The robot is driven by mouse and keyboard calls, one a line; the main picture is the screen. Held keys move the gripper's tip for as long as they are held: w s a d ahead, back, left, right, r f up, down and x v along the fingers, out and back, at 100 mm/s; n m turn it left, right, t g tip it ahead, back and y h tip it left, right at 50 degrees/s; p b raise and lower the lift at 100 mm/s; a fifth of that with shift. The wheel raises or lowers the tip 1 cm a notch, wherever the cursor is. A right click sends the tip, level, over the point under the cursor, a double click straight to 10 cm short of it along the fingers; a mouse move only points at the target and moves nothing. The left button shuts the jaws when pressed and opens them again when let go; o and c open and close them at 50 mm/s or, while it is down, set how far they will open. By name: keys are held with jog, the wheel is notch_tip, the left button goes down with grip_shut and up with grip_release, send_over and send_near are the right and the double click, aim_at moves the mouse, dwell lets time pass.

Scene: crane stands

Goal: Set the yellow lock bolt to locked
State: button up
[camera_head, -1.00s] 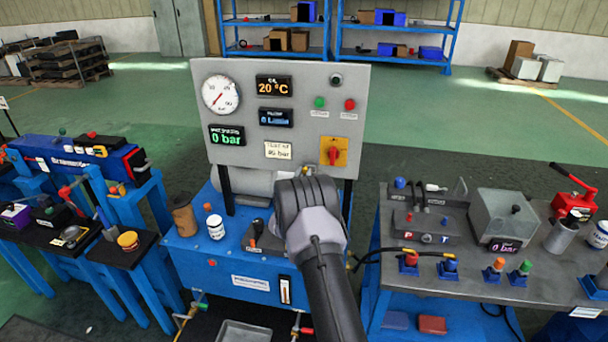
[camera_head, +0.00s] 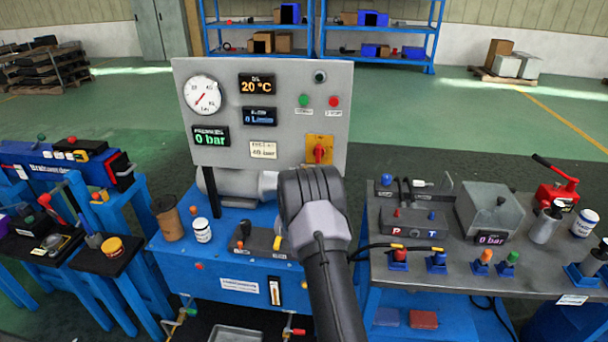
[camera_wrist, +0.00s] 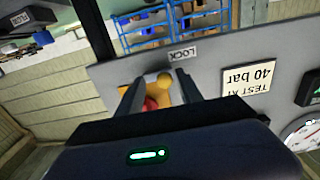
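In the wrist view, which shows the panel upside down, a round yellow knob (camera_wrist: 164,80), apparently the lock bolt, sits beside a LOCK label (camera_wrist: 182,54). A red switch knob (camera_wrist: 151,103) on a yellow plate shows just behind it; the same red knob (camera_head: 319,154) and yellow plate (camera_head: 327,143) are on the grey panel (camera_head: 222,80) in the head view. My gripper (camera_wrist: 161,76) is open, with its fingers apart on either side of the yellow knob. I cannot tell whether they touch it. In the head view my wrist hides the fingers and the bolt.
The panel also carries a gauge (camera_head: 202,94), displays and a green (camera_head: 303,101) and a red button (camera_head: 334,102). A grey bench (camera_head: 410,265) stands at right.

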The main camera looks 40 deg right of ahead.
jog(key=shift+w, duration=0.1)
jog(key=p+v, duration=0.1)
jog(key=v, duration=1.6)
jog(key=shift+s+a, duration=0.2)
jog(key=shift+s, duration=0.05)
